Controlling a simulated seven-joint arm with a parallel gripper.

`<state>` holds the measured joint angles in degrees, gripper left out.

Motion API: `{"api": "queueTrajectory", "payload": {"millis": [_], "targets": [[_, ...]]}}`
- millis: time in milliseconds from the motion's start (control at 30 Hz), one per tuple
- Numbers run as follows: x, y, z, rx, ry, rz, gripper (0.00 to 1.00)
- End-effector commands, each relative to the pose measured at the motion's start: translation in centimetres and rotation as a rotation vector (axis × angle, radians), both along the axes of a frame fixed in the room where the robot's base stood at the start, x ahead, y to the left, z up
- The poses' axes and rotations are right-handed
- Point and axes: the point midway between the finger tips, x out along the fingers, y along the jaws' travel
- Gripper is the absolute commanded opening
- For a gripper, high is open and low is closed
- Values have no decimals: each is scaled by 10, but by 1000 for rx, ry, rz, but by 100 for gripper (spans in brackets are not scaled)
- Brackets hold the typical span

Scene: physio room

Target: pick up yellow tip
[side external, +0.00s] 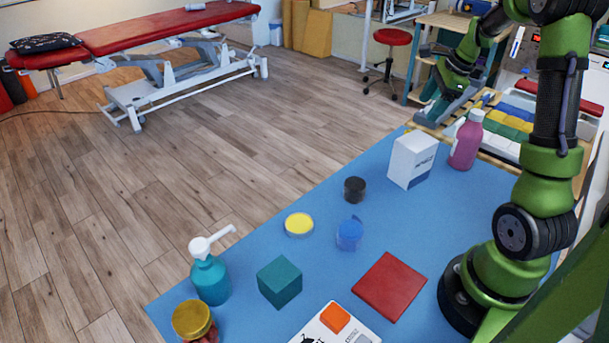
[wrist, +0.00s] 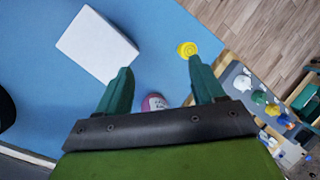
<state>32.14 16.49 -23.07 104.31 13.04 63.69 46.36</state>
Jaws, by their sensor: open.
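The yellow tip (wrist: 187,49) is a small round yellow piece in the wrist view. It lies on the blue tabletop close to the table's edge, just beyond the end of my right-hand finger. In the side view my gripper (side external: 430,115) points down above the table's far edge, behind the white box.
A white box (side external: 412,161) and a pink bottle (side external: 466,140) stand near my gripper; the wrist view also shows the box (wrist: 97,45) and bottle (wrist: 153,102). A black jar (side external: 354,190), yellow-topped tub (side external: 299,224) and blue tub (side external: 349,234) stand nearer. A wooden bench adjoins the far edge.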

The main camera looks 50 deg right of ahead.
Motion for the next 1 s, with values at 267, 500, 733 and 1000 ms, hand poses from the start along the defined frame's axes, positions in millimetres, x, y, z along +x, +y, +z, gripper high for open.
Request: {"api": "queueTrajectory", "payload": {"millis": [267, 500, 733, 1000], "targets": [[6, -66, 3, 196, -14, -598, 68], [13, -62, -10, 250, -8, -687, 68], [30, -60, -56, 248, -6, -686, 68], [48, -60, -98, 246, -9, -684, 68]]}}
